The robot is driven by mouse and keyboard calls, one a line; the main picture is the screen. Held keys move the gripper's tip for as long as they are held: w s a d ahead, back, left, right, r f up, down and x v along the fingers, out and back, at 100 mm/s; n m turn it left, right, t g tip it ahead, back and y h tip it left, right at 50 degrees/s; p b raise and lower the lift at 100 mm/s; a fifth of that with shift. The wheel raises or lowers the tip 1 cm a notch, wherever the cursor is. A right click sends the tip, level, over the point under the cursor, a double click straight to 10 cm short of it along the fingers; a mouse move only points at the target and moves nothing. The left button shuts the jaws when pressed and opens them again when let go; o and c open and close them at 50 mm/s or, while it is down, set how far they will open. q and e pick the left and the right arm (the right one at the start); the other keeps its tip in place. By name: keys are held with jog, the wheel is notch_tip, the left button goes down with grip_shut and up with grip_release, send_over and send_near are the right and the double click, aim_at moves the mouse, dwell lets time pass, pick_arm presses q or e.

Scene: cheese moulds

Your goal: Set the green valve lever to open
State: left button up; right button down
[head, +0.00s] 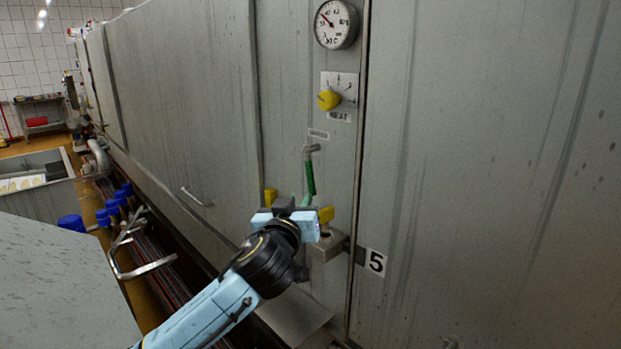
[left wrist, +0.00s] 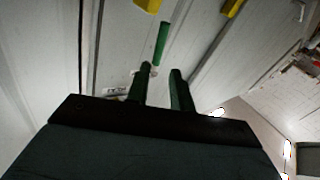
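The green valve lever (head: 310,178) hangs down from a grey pivot on the grey metal panel, below a small label. In the left wrist view the green lever (left wrist: 162,43) shows just beyond the fingertips, in line with the gap between them. My left gripper (head: 300,199) is just below the lever's lower end in the head view. In the left wrist view the two fingers of my left gripper (left wrist: 161,70) stand apart with nothing seen between them. Whether a finger touches the lever cannot be told. My right gripper is not in view.
Above the lever are a yellow knob (head: 328,100) marked HEAT and a round gauge (head: 336,24). Yellow parts (head: 270,195) flank my gripper. A grey box (head: 328,246) and a number 5 plate (head: 376,262) sit lower right. Blue-capped pipes (head: 70,223) and a bent metal rail (head: 145,268) lie left.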

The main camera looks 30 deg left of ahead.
aim_at(310, 181)
pick_arm(q)
jog(key=p+x, duration=0.1)
jog(key=x, duration=1.2)
jog(key=shift+f, duration=0.1)
jog(key=shift+s, duration=0.1)
grip_shut()
